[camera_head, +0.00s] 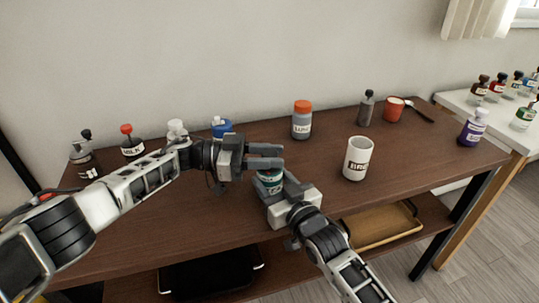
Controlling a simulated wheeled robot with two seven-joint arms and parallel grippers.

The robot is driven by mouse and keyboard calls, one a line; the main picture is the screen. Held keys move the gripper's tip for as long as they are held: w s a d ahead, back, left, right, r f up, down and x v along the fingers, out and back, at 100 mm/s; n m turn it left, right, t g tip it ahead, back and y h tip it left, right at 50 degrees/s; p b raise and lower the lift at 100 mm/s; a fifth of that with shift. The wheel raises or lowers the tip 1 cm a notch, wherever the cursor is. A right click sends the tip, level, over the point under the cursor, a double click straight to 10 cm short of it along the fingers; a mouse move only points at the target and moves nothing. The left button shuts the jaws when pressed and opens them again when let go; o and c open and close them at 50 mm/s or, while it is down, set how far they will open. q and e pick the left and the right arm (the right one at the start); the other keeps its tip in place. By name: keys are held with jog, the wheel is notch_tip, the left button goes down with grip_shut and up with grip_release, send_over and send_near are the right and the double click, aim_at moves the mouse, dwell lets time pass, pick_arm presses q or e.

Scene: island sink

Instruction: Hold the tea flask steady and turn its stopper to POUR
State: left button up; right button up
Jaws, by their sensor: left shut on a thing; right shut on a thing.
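The tea flask (269,177) stands on the dark wooden table near its front edge, mostly hidden between my two grippers. A pale, dark-marked part of its side shows. My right gripper (274,187) comes from the front and is shut on the flask's body. My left gripper (267,156) comes from the left above it and is shut at the flask's top, where the stopper is. The fingers cover the stopper, so its turn position and any POUR mark cannot be seen.
A white labelled mug (357,159) stands to the right. Behind are an orange-capped jar (302,120), a blue-capped container (221,127), a red cup (393,109) and a dark bottle (366,108). A purple bottle (472,129) stands far right.

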pick_arm(q)
jog(key=shift+f, duration=0.15)
jog(key=o, duration=1)
jog(key=shift+c, duration=0.2)
jog(key=shift+a, duration=0.1)
jog(key=a, duration=1.2)
jog(key=shift+w+d, duration=0.1)
